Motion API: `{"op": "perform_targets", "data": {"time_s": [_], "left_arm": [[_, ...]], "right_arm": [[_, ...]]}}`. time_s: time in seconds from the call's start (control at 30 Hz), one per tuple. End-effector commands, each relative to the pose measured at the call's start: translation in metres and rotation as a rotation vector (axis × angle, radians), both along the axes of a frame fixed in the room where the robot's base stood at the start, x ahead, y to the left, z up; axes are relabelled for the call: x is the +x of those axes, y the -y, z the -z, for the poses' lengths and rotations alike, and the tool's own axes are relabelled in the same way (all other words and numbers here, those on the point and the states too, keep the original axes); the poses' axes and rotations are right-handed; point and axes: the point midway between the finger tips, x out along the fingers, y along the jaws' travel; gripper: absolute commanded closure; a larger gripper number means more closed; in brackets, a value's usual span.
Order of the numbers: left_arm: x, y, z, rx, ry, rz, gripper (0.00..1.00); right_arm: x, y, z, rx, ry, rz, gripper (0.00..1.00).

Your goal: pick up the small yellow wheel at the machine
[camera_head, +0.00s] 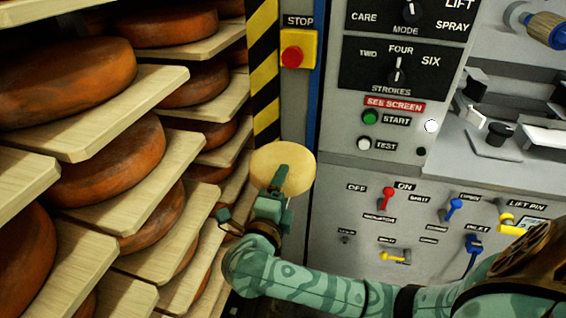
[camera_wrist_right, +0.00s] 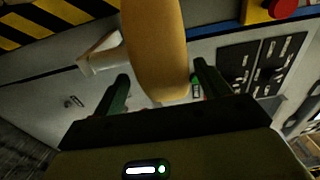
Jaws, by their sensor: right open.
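The small yellow wheel (camera_head: 303,168) is a pale yellow disc standing on edge at the machine's left side. In the right wrist view the wheel (camera_wrist_right: 156,45) shows nearly edge-on, between the two green fingers. My right gripper (camera_head: 277,188) is open around the wheel's lower part; one finger lies across its near face in the head view, and the other is hidden there. In the wrist view my right gripper (camera_wrist_right: 162,80) shows gaps on both sides of the wheel. A pale stub (camera_wrist_right: 100,55) meets or passes behind the wheel's left side. My left gripper is not in view.
Wooden shelves (camera_head: 110,105) with several large orange-brown cheese wheels (camera_head: 75,75) stand close on the left. The machine's grey panel (camera_head: 340,185) has a red stop button (camera_head: 292,57), knobs and levers on the right. A yellow-black striped post (camera_head: 264,80) stands behind the wheel.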

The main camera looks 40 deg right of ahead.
Motion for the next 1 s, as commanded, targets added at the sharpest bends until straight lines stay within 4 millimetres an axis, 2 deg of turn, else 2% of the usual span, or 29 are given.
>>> {"op": "perform_targets", "data": {"time_s": [0.07, 0.17, 0.4, 0.43, 0.77, 1.0], "left_arm": [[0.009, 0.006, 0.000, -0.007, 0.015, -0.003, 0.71], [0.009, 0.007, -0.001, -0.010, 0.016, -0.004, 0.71], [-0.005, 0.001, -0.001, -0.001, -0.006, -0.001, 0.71], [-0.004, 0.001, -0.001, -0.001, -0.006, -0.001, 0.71], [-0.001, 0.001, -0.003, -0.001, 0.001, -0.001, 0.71], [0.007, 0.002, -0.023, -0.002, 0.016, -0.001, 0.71]], "right_arm": [[0.000, -0.001, -0.001, 0.001, 0.000, -0.001, 0.25], [0.000, -0.001, -0.001, 0.000, 0.000, -0.001, 0.27], [0.000, 0.000, -0.001, 0.000, 0.000, -0.001, 0.94], [0.000, 0.000, -0.001, 0.000, 0.000, -0.001, 1.00], [0.000, 0.000, -0.005, -0.003, 0.005, -0.001, 1.00], [0.000, -0.001, -0.026, -0.004, 0.008, -0.001, 1.00]]}}
